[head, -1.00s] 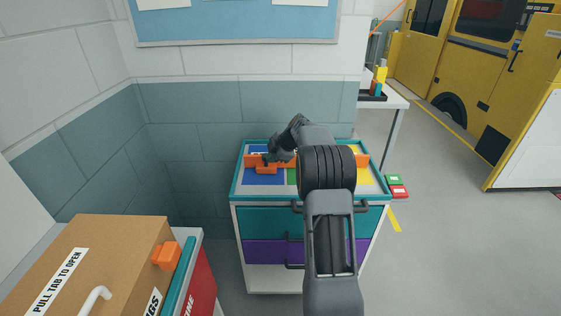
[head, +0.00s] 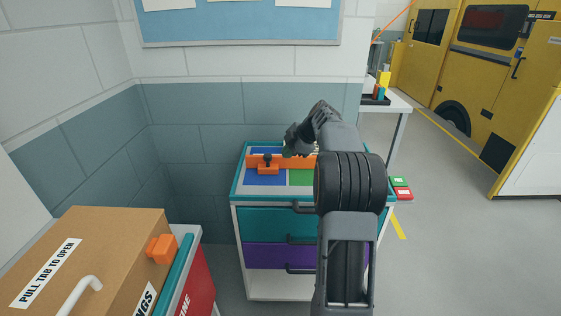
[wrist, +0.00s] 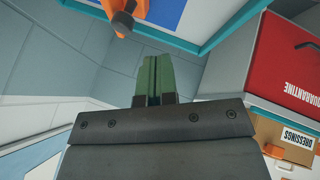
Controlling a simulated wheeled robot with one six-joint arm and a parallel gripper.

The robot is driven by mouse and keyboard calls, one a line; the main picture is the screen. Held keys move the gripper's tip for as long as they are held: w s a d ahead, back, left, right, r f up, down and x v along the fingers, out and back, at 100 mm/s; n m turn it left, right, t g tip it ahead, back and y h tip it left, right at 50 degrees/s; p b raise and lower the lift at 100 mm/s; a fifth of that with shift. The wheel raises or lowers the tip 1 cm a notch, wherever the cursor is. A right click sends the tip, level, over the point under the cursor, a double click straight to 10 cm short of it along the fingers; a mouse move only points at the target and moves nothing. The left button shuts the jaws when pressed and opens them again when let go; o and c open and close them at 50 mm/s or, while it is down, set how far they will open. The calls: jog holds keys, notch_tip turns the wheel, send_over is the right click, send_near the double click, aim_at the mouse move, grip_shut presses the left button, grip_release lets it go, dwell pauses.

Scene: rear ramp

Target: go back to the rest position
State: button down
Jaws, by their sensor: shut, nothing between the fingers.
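My gripper (head: 289,152) is above the top of the cart (head: 236,188) in the head view, to the right of an orange piece with a black knob (head: 268,166). In the wrist view my gripper's green fingers (wrist: 153,62) are together, with nothing between them. My arm runs from the lower middle up over the cart and hides the right part of its top.
A cardboard box (head: 98,250) with an orange block (head: 161,249) stands front left beside a red case (head: 198,280). A table (head: 399,104) is behind the cart. Red and green items (head: 401,189) show right of the cart. A yellow vehicle (head: 475,75) is at right; floor there is clear.

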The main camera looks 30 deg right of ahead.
jog(key=s+f+m, duration=0.1)
jog(key=s+m, duration=0.1)
jog(key=m, duration=0.2)
jog(key=s+a+m+g+h+p, duration=0.1)
jog(key=s+m, duration=0.2)
jog(key=m, duration=0.1)
jog(key=s+f+m+g+p, duration=0.1)
jog(key=s+m, duration=0.2)
jog(key=m, duration=0.2)
jog(key=shift+a+f+h, duration=0.3)
jog(key=shift+a, duration=0.05)
jog(key=s+a+r+m+h+p, duration=0.1)
jog(key=s+a+r+p, duration=0.3)
jog(key=s+a, duration=0.5)
jog(key=s+a+r+m+h+p, duration=0.1)
jog(key=s+a+r+p, duration=0.3)
jog(key=s+a, duration=0.6)
jog(key=shift+a+r+m+h+p, duration=0.35)
jog(key=shift+m+p, duration=0.15)
jog(key=shift+p, duration=0.55)
